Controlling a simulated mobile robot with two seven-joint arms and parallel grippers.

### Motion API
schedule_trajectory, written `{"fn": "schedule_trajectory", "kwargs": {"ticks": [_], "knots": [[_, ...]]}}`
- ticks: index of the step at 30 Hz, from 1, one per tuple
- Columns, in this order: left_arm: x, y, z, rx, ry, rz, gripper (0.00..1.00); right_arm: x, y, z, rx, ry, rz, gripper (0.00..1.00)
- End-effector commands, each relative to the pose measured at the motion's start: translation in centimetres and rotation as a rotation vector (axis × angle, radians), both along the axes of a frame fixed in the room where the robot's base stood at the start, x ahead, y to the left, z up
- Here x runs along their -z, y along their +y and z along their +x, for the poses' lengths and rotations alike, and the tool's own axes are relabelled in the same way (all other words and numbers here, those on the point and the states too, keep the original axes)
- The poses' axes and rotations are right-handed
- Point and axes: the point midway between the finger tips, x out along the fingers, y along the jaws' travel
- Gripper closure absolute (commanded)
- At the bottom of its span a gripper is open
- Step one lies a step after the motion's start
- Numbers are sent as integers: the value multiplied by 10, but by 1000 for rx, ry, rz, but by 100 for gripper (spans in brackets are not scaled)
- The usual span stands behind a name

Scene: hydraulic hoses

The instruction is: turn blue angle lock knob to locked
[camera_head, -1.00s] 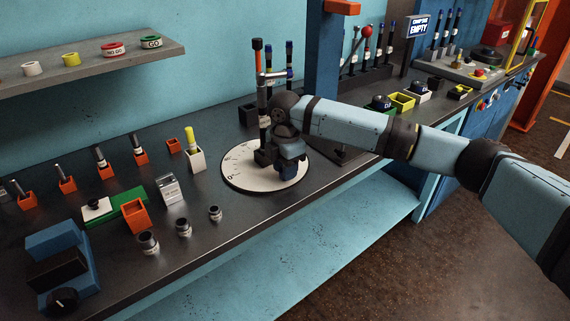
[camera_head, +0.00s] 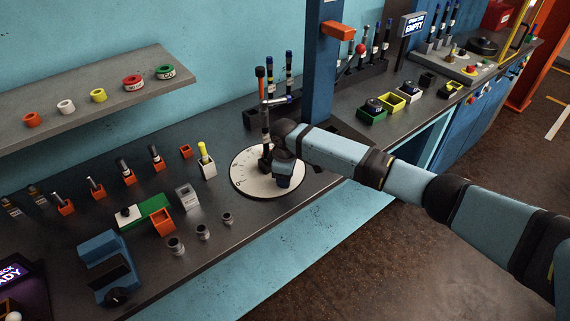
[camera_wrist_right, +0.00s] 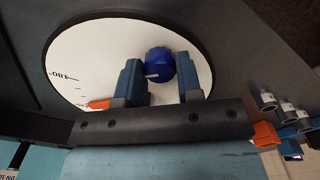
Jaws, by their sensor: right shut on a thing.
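The blue angle lock knob (camera_wrist_right: 158,65) shows in the right wrist view, with a short white mark on its face. It sits over the white round angle dial (camera_wrist_right: 85,62), which also shows in the head view (camera_head: 247,183). My right gripper (camera_wrist_right: 160,75) has its two blue fingers on either side of the knob and is shut on it. In the head view the right gripper (camera_head: 284,178) is over the dial's right part and hides the knob. My left gripper is in neither view.
Several metal fittings (camera_head: 203,231) and an orange box (camera_head: 161,221) lie left of the dial. A shelf (camera_head: 100,97) hangs at the upper left.

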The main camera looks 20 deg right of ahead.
Motion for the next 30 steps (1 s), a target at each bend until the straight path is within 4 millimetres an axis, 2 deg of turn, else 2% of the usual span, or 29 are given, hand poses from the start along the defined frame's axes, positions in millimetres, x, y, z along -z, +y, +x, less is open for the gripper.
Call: {"fn": "schedule_trajectory", "kwargs": {"ticks": [1, 12, 21, 30], "knots": [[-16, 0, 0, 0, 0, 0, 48, -7, 1, -1, 46, 5, 2, 91], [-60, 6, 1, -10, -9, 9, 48, -5, 1, -1, 383, 4, 1, 91], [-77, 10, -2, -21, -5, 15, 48, -3, 1, -1, 579, 3, 0, 90], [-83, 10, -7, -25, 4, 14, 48, -1, 0, 0, 671, 0, -1, 90]]}}
